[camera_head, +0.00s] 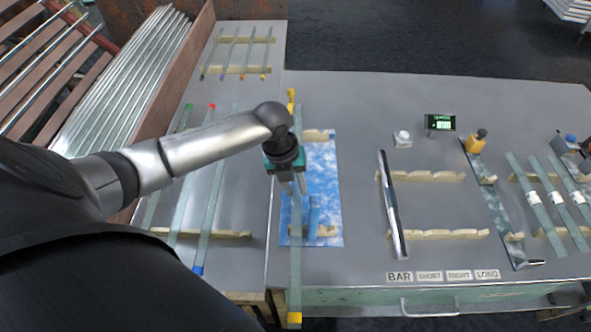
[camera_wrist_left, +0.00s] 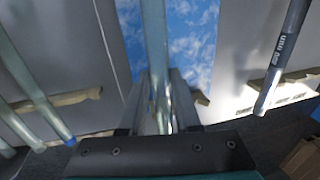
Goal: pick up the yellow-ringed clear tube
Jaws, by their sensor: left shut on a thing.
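The clear tube with yellow ends (camera_head: 295,270) runs from far to near over the blue sky-pattern mat (camera_head: 328,180). One yellow end is at the back and the other hangs over the table's front edge. My left gripper (camera_head: 291,190) reaches down from above and is shut on the tube near its middle. In the left wrist view the tube (camera_wrist_left: 155,40) passes between the fingers (camera_wrist_left: 162,110). I cannot tell whether the tube touches the wooden supports. My right gripper is not in view.
Tubes with green, red and blue ends (camera_head: 208,215) lie left of the mat on a notched support (camera_head: 225,234). A dark bar (camera_head: 391,200) lies right on notched supports (camera_head: 440,234).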

